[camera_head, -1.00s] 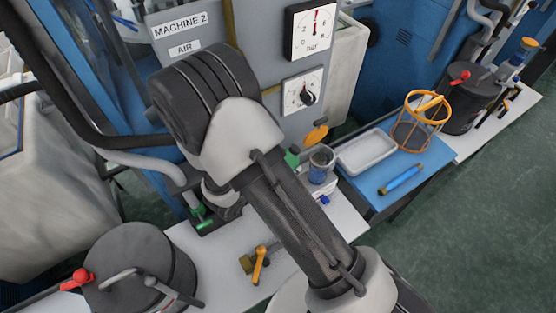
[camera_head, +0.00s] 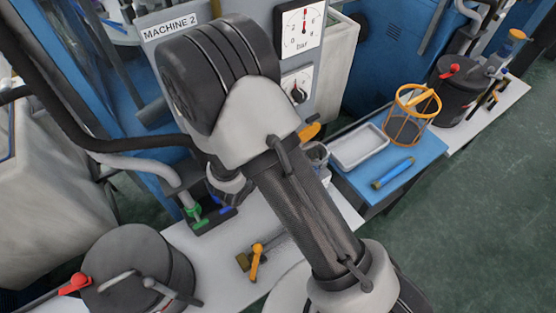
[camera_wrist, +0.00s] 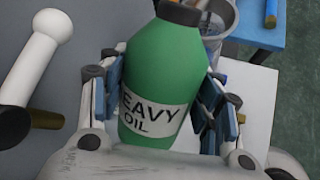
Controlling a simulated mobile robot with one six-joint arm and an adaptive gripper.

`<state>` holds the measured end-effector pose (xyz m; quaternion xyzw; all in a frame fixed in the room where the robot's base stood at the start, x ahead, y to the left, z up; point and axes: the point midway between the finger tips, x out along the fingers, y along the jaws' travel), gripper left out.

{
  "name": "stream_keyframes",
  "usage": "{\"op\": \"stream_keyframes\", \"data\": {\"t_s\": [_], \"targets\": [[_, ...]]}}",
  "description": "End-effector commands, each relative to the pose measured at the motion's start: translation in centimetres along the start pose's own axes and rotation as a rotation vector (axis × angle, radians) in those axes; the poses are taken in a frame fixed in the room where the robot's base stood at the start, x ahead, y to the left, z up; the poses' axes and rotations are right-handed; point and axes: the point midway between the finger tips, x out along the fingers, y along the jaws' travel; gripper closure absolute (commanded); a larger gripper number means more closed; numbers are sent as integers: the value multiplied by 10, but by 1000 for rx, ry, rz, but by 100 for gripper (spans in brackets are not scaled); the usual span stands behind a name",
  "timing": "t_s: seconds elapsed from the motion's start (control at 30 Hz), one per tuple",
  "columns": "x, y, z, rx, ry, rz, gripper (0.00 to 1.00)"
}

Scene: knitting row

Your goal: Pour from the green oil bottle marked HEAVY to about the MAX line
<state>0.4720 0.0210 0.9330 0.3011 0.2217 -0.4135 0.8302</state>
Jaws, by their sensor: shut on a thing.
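The green oil bottle (camera_wrist: 165,70) carries a white label reading "HEAVY OIL" and has a dark cap or neck at the top edge of the wrist view. It stands slightly tilted in the picture. My gripper (camera_wrist: 160,95) is shut on it, with blue-padded fingers on both sides of its body. In the head view my own arm hides the gripper and bottle. A clear cup (camera_head: 317,152) shows partly beside my arm, and a clear vessel (camera_wrist: 220,17) shows behind the bottle in the wrist view. I cannot make out a MAX line.
A brass valve with orange handle (camera_head: 257,262) and a dark lidded pot (camera_head: 135,270) are on the white bench. Gauges (camera_head: 298,28) stand behind.

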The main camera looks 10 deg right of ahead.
Motion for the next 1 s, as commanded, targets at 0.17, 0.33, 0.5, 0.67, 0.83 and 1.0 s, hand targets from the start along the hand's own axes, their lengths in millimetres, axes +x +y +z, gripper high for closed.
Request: {"op": "stream_keyframes", "data": {"t_s": [0.17, 0.33, 0.5, 0.67, 0.83, 1.0], "targets": [[-2, 1, 2, 8, 15, 0, 75], [-2, 1, 2, 9, 16, 0, 75], [-5, 2, 6, 26, 45, 0, 75], [-8, 4, 9, 42, 79, 1, 75], [-8, 4, 8, 41, 81, 0, 75], [-8, 4, 10, 49, 92, 0, 75]]}}
